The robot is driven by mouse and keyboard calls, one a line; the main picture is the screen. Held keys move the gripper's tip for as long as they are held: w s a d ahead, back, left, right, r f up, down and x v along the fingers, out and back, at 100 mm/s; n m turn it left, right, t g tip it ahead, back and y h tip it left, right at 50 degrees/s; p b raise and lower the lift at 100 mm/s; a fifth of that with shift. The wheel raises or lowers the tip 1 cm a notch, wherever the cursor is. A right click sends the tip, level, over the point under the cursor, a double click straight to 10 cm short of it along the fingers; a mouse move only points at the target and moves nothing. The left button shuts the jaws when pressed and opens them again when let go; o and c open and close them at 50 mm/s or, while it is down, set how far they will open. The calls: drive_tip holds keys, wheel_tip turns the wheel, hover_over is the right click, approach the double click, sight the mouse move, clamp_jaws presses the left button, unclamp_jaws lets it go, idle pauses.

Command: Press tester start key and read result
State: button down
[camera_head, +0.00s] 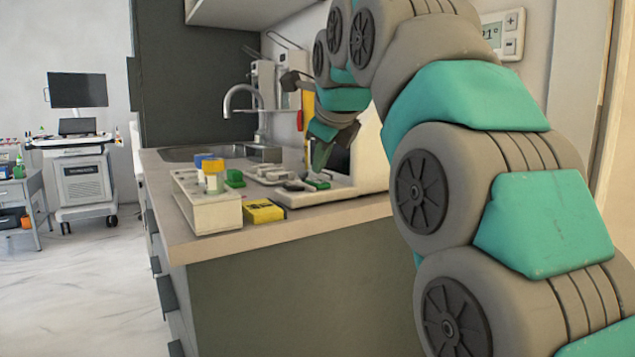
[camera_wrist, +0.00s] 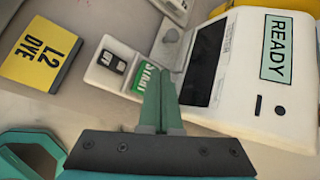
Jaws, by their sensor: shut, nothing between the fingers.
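The white tester (camera_wrist: 225,95) stands on the counter, and its pale panel (camera_wrist: 285,47) reads READY in the wrist view. A dark screen (camera_wrist: 204,62) is on its front. The green start key (camera_wrist: 140,84), lettered START, is on a tray-like base beside a small dark key or slot (camera_wrist: 112,62). My gripper (camera_wrist: 157,70) is shut and empty, its green fingers pointing at the start key and covering part of it. I cannot tell whether the tips touch it. In the head view my gripper (camera_head: 318,165) hangs just above the green key (camera_head: 318,184).
A yellow box (camera_wrist: 40,54) marked L2 DYE lies left of the tester. A sink (camera_head: 205,153) with a tap is behind. A yellow item (camera_wrist: 268,4) is behind the tester.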

sight(321, 183)
drive_tip(key=shift+f, duration=0.1)
idle(0.3)
drive_tip(key=shift+f+b, duration=0.35)
drive_tip(key=shift+f+b, duration=0.3)
drive_tip(key=shift+f, duration=0.15)
idle(0.7)
drive_tip(key=shift+r, duration=0.1)
drive_tip(key=shift+r+p, duration=0.75)
drive_tip(key=shift+r, duration=0.05)
drive_tip(key=shift+r, duration=0.1)
wheel_tip(321, 183, up, 5)
drive_tip(key=p, duration=0.4)
idle(0.7)
